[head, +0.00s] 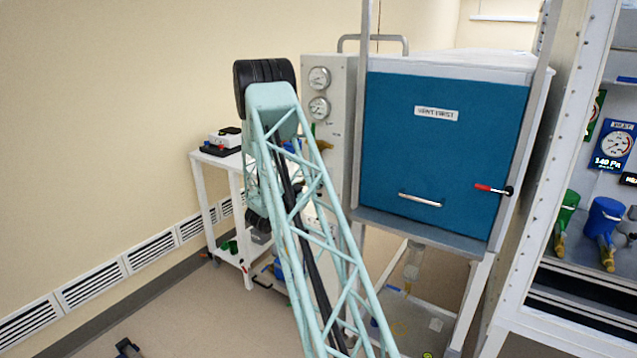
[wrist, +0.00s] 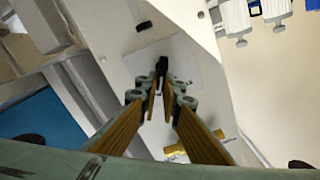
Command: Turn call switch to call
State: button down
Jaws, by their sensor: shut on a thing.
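In the wrist view, my gripper (wrist: 163,88) is closed around a small black switch knob (wrist: 162,66) on a pale panel (wrist: 122,72). The fingertips lie on either side of the knob and hide part of it. A light label plate (wrist: 195,65) surrounds the knob, but its marks and the knob's pointing direction are not readable. In the head view, the panel (head: 341,95) with two round gauges stands left of the blue-fronted box; my arm hides the switch and the gripper there.
A small black part (wrist: 143,26) and a brass handle (wrist: 190,150) sit on the panel near the switch. The blue box door (head: 440,150) has a red-tipped lever (head: 490,188). A white cart (head: 240,255) stands at the left. Floor at lower left is mostly clear.

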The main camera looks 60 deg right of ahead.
jog(key=c, duration=2.8)
grip_release()
jog(key=shift+a, duration=0.15)
jog(key=shift+s+a, duration=0.2)
jog(key=shift+a, duration=5.65)
